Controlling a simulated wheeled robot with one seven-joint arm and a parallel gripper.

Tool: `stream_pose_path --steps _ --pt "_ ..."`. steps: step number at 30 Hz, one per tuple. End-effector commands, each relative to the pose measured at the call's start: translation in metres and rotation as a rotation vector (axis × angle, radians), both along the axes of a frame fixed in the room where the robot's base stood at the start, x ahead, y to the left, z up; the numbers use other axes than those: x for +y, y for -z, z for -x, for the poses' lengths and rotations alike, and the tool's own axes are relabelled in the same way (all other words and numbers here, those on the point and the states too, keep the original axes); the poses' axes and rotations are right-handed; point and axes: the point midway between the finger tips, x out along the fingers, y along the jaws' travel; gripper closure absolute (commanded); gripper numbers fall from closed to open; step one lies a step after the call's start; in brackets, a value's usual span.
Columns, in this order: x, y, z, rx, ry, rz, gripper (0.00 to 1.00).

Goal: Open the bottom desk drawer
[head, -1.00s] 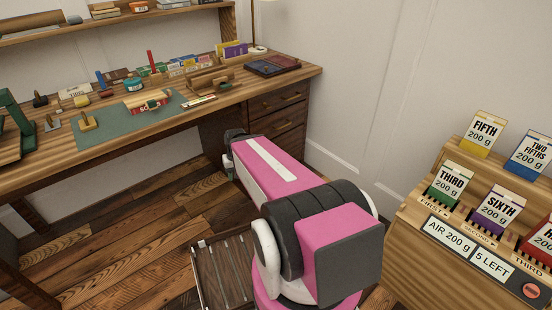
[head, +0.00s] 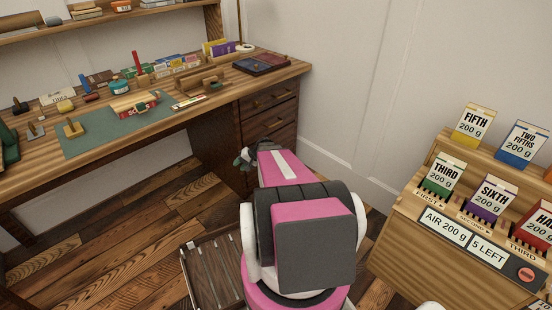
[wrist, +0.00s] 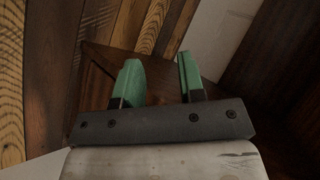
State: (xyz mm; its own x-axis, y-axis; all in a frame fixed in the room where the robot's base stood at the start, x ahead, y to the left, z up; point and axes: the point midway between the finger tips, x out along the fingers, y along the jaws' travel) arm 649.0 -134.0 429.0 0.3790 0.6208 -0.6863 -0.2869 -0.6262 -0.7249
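The wooden desk (head: 215,105) has a stack of dark drawers (head: 270,122) under its right end, with upper fronts that look closed. The lowest part of the stack is largely hidden behind my arm, so the bottom drawer's state is unclear. My gripper (head: 243,160) is low in front of the stack, at its left side. In the wrist view my gripper's green fingers (wrist: 158,70) are apart, with nothing visible between them. Dark reddish wood lies beyond the fingertips; I cannot make out a handle there.
A stand with labelled boxes (head: 440,228) is on the right. A white wall (head: 345,90) runs beside the drawers. Plank floor (head: 130,235) is open at left.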

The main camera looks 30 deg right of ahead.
Motion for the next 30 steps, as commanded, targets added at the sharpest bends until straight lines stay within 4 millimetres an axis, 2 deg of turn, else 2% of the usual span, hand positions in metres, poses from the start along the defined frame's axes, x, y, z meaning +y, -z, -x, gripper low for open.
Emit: stream_pose_path --steps 1,5,6,12,15,18,21,26,30 --pt "-0.029 0.019 -0.019 -0.030 0.063 -0.049 0.64" --pt "-0.093 0.052 -0.044 -0.122 0.224 -0.169 0.64" --pt "-0.115 0.062 -0.049 -0.152 0.279 -0.200 0.64" --pt "-0.225 0.114 -0.061 -0.292 0.544 -0.328 0.64" --pt "-0.269 0.134 -0.058 -0.344 0.651 -0.366 0.64" --pt "-0.297 0.146 -0.054 -0.379 0.720 -0.388 0.64" --pt "-0.310 0.152 -0.052 -0.397 0.756 -0.400 0.64" --pt "-0.310 0.155 -0.060 -0.401 0.765 -0.401 0.64" --pt "-0.304 0.160 -0.081 -0.401 0.762 -0.403 0.64"
